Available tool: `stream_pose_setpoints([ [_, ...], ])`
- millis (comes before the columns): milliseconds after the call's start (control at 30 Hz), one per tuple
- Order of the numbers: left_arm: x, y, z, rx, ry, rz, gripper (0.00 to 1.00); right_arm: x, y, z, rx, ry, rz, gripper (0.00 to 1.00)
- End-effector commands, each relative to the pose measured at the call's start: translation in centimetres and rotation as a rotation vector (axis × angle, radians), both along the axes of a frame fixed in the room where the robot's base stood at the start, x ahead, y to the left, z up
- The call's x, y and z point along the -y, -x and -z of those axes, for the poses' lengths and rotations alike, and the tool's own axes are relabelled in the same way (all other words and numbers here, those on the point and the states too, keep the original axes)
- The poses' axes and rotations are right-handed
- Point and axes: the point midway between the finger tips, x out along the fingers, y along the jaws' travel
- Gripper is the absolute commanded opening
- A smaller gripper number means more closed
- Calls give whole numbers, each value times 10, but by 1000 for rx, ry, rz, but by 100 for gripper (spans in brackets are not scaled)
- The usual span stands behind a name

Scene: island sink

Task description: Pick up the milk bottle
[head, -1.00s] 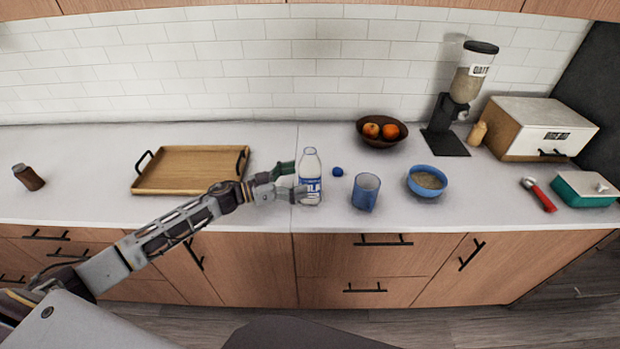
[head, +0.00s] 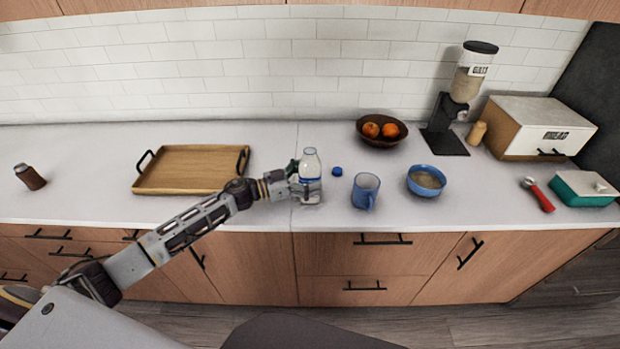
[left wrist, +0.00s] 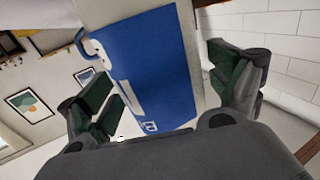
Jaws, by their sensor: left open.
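The milk bottle (head: 310,165) stands upright on the counter near its front edge, clear with a blue and white label. In the left wrist view the bottle's blue label (left wrist: 155,70) fills the space between the green-padded fingers. My left gripper (head: 305,190) is around the bottle from the left, with its fingers on either side. In the left wrist view my left gripper (left wrist: 165,95) is open, and a gap shows beside the right finger. The gripper hides the bottle's lower part in the head view. My right gripper is out of view.
A blue mug (head: 364,190) stands close to the right of the bottle, with a small blue cap (head: 337,171) between and behind. A blue bowl (head: 426,180) is further right. A wooden tray (head: 190,170) lies left of the bottle. A fruit bowl (head: 381,131) is behind.

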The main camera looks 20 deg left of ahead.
Motion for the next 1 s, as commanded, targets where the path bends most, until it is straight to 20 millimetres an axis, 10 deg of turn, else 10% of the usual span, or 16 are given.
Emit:
stream_pose_setpoints([
  [433,0,0,0,0,0,0,41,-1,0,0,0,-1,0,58],
  [1000,-1,0,-17,4,-3,1,41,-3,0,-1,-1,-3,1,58],
])
